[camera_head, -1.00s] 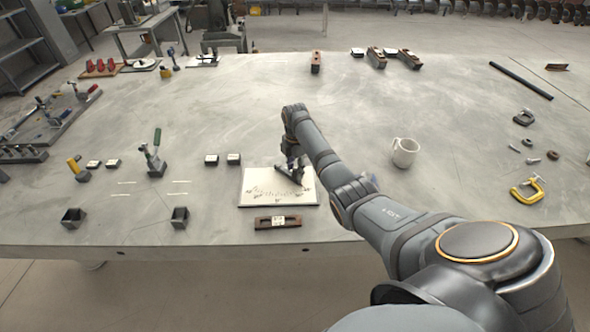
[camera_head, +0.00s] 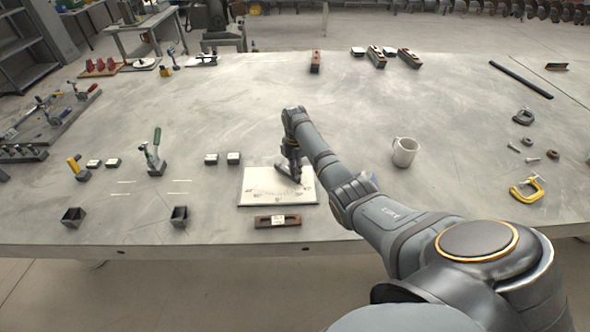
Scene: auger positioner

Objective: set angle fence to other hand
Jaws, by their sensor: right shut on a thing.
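A pale square plate (camera_head: 262,190) with curved dark markings lies near the front edge of the table. My right gripper (camera_head: 292,172) is over the plate's upper right part, shut on a small dark piece, likely the angle fence (camera_head: 289,177), which lies close to the plate's surface. The gripper hides part of this piece, and I cannot tell whether it touches the plate. My left gripper is not in view.
A wooden block (camera_head: 277,221) lies in front of the plate. A green-handled toggle clamp (camera_head: 155,155) stands left. The table (camera_head: 270,100) behind the plate is clear.

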